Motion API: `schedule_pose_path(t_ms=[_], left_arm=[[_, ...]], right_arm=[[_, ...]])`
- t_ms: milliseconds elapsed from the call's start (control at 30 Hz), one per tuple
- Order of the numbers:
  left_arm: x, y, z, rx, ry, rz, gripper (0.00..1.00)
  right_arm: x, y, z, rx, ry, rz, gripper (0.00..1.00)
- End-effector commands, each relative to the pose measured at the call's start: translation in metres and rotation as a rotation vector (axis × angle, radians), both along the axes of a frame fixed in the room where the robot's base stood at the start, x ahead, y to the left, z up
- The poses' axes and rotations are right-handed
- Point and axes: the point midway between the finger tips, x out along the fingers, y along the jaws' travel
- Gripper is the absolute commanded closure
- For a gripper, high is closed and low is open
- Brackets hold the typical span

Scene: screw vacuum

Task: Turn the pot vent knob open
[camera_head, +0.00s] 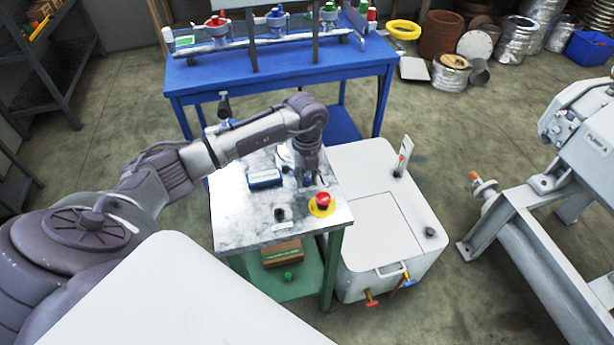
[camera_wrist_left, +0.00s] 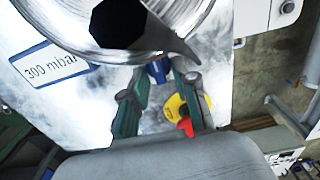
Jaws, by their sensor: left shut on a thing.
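The pot, a shiny metal vessel with a dark round centre, fills the top of the left wrist view (camera_wrist_left: 165,25). In the head view only a bit of the pot (camera_head: 284,154) shows beside my left arm. A small blue knob (camera_wrist_left: 157,72) sits at the pot's edge and looks like the vent knob. My left gripper (camera_head: 306,180) points down over the table's back right part. In the left wrist view its fingertips (camera_wrist_left: 160,76) stand on either side of the blue knob, shut on it. The knob's turn angle cannot be told. My right gripper is not in view.
The marbled table top (camera_head: 235,215) carries a "300 mbar" sign (camera_wrist_left: 48,66) and a red emergency button (camera_head: 322,199) on yellow, close to my left gripper. A white cabinet (camera_head: 375,215) stands right of it. A blue workbench (camera_head: 280,75) stands behind.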

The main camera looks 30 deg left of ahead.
Motion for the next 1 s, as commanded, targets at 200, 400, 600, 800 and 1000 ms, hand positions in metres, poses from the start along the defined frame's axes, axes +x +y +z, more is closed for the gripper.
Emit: schedule_pose_path(t_ms=[200, 400, 600, 800, 1000], left_arm=[[0.000, 0.000, 0.000, 0.000, -0.001, -0.010, 1.00], [0.000, 0.001, 0.000, 0.001, -0.002, -0.077, 1.00], [0.000, 0.002, -0.001, 0.002, -0.003, -0.216, 1.00], [0.000, 0.003, -0.001, 0.002, -0.004, -0.388, 1.00], [-0.001, 0.003, -0.001, 0.001, -0.004, -0.550, 1.00]], right_arm=[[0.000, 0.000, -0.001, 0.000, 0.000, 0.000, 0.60], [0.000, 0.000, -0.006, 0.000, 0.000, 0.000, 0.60], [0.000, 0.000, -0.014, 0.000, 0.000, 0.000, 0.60], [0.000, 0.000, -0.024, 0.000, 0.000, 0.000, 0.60], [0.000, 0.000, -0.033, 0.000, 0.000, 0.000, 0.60]])
